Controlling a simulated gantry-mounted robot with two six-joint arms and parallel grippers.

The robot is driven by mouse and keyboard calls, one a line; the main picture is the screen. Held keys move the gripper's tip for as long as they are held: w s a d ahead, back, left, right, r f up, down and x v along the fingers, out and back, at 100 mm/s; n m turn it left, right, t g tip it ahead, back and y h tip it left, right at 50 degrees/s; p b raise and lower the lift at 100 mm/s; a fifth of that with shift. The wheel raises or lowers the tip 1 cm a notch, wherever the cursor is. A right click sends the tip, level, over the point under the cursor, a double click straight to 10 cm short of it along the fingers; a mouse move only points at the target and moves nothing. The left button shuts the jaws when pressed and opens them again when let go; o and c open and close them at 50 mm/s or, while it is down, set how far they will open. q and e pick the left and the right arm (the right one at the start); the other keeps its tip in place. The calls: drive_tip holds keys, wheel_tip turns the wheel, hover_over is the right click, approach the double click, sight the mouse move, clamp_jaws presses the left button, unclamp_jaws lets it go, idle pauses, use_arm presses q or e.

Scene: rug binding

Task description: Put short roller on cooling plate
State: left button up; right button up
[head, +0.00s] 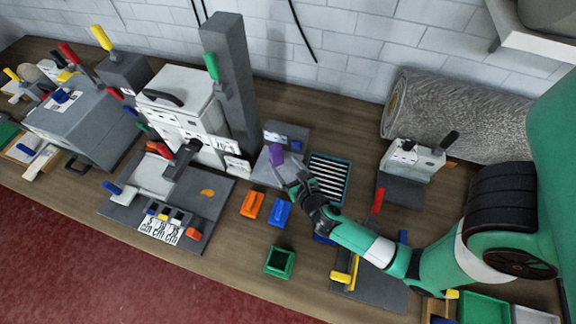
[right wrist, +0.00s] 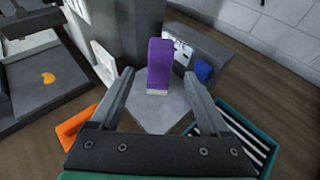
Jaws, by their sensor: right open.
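A purple upright piece with a pale lower end, which looks like the short roller (head: 276,154), stands on a light grey plate, apparently the cooling plate (head: 262,173). In the right wrist view the purple roller (right wrist: 160,60) is upright on the grey plate (right wrist: 150,112), beyond and between my fingertips. My right gripper (head: 291,176) is open and empty, its fingers pointing at the roller. In the right wrist view, its two fingers (right wrist: 158,78) are spread apart, with no clear contact. My left gripper is not in view.
A slatted tray with a dark teal frame (head: 328,176) is right of the plate. A grey box with a blue part (head: 287,134) stands behind it. A tall grey column (head: 231,85) rises to the left. Orange (head: 252,204) and blue (head: 279,212) trays lie in front.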

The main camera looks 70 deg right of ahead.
drive_tip(key=shift+s+a+r, duration=0.2)
drive_tip(key=shift+s+a, duration=0.15)
drive_tip(key=shift+s, duration=0.05)
